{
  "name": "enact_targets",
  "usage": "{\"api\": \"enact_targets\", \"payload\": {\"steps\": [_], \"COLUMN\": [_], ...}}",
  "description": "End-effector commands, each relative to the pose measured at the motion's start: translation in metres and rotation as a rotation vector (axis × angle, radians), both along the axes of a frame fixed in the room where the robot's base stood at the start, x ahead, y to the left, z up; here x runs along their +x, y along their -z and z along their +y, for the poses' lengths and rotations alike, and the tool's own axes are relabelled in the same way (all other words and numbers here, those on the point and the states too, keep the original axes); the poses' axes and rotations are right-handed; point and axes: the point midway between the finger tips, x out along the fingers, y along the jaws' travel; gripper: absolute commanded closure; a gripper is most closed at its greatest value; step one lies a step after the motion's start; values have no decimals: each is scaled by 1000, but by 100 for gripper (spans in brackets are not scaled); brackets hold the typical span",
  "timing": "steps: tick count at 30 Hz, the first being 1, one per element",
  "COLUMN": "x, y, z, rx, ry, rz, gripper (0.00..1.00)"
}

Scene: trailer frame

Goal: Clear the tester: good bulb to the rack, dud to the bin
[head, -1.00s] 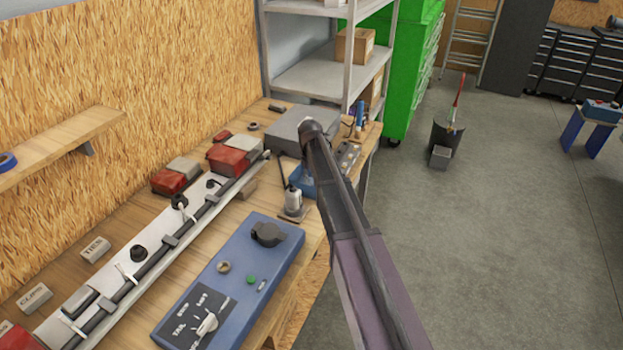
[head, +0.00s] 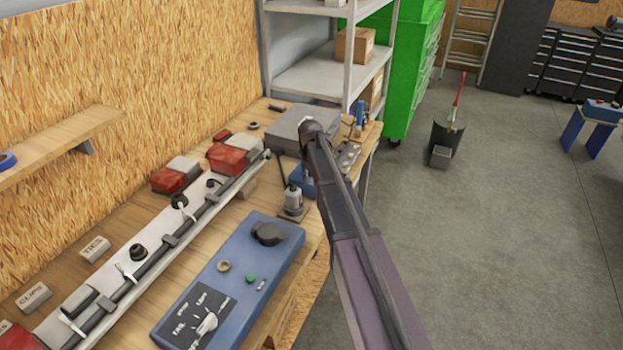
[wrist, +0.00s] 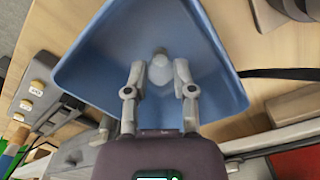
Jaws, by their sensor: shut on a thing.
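My gripper (wrist: 160,67) is shut on a pale bulb (wrist: 159,73), held between its fingertips over the open blue bin (wrist: 90,72). I cannot tell whether the bulb is above the bin's floor or touching it, or whether it is the good one or the dud. In the head view, part of the blue bin (head: 303,183) shows beside my arm, which hides the gripper and bulb. The blue tester (head: 268,315) lies at the bench front, with a round socket (head: 223,266) that looks empty, a green button or lamp (head: 250,280) and a selector knob (head: 207,325). A holed metal plate (head: 347,156), possibly the rack, is partly hidden by my arm.
A long light bar (head: 150,257) with cable and red lamps (head: 177,175) runs along the bench. A grey box (head: 290,132) is behind the bin. Open floor (head: 500,240) lies to the right.

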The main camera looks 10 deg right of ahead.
Motion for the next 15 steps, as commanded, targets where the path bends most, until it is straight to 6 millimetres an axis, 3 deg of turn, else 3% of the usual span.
{"api": "enact_targets", "payload": {"steps": [3,4,7,15], "x": [0,0,0,0], "y": [0,0,0,0], "z": [0,0,0,0], "rx": [0,0,0,0], "ry": [0,0,0,0], "rz": [0,0,0,0], "gripper": [89,58,28,27]}}
